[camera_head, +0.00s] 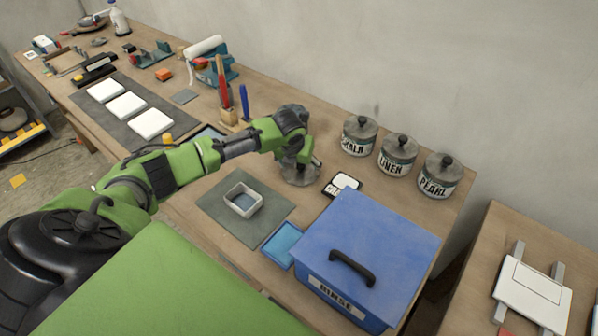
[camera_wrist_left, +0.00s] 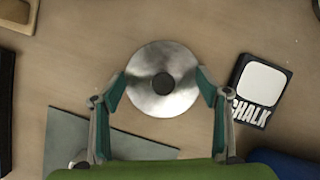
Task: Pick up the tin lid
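The tin lid is a round, shiny metal disc with a dark knob at its centre. In the left wrist view the tin lid (camera_wrist_left: 150,101) lies between the two fingers of my left gripper (camera_wrist_left: 163,82). In the head view the tin lid (camera_head: 296,178) shows at the wooden bench, partly hidden under my left gripper (camera_head: 304,160), which points down over it. The fingers are spread on either side of the lid. Whether they touch its rim is unclear. My right gripper is in neither view.
Lidded tins marked CHALK (camera_head: 359,136), LINEN (camera_head: 397,156) and PEARL (camera_head: 440,176) stand along the wall. A CHALK card (camera_head: 342,185) lies right of the lid. A blue RINSE box (camera_head: 365,250) and a grey mat (camera_head: 222,213) with a small square tray (camera_head: 243,200) are nearer.

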